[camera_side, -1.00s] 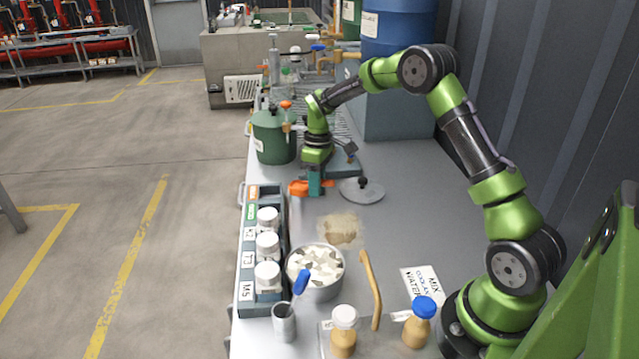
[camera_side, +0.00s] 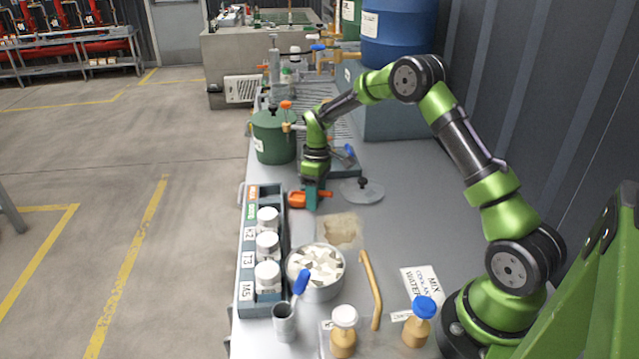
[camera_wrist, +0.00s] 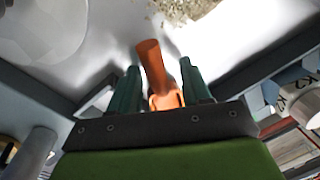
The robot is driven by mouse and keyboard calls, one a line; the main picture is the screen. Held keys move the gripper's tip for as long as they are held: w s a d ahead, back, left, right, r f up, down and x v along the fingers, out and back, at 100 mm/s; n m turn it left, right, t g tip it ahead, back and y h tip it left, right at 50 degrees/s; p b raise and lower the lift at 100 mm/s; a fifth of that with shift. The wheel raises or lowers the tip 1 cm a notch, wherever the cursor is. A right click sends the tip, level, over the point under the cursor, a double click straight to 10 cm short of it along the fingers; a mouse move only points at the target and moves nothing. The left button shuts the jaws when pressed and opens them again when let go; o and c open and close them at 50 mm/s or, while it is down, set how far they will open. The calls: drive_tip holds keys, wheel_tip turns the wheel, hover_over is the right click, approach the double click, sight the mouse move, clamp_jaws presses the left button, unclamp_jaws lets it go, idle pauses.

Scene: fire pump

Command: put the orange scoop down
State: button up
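The orange scoop (camera_side: 298,200) is between the teal fingers of my gripper (camera_side: 312,197) in the side view. Its bowl sticks out to the left and its handle to the right. In the wrist view the orange scoop (camera_wrist: 152,68) shows between the two dark green fingers of my gripper (camera_wrist: 163,88), with its far end pointing up the picture. Part of the scoop is hidden by the fingers.
A round clear-grey lid (camera_side: 362,192) lies right of my gripper. A rack of white-capped jars (camera_side: 250,262) stands front left. A tan powder patch (camera_side: 340,230), a pot of pale chunks (camera_side: 318,270) and a green canister (camera_side: 272,138) are nearby.

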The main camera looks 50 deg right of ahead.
drive_tip(key=shift+r, duration=0.1)
wheel_tip(320, 180, up, 17)
drive_tip(key=s+a+m+t, duration=0.1)
drive_tip(key=s+a, duration=0.1)
drive_tip(key=s+a+r+m+t, duration=0.2)
drive_tip(key=s+a+r+t, duration=0.1)
drive_tip(key=s+a+r, duration=0.35)
drive_tip(key=s+a+m+t, duration=0.2)
drive_tip(key=s+a, duration=0.1)
drive_tip(key=s, duration=0.5)
drive_tip(key=s+a+m+t, duration=0.2)
drive_tip(key=s+a, duration=0.1)
drive_tip(key=s, duration=0.5)
drive_tip(key=shift+a+m+y, duration=0.3)
drive_tip(key=shift+m, duration=0.1)
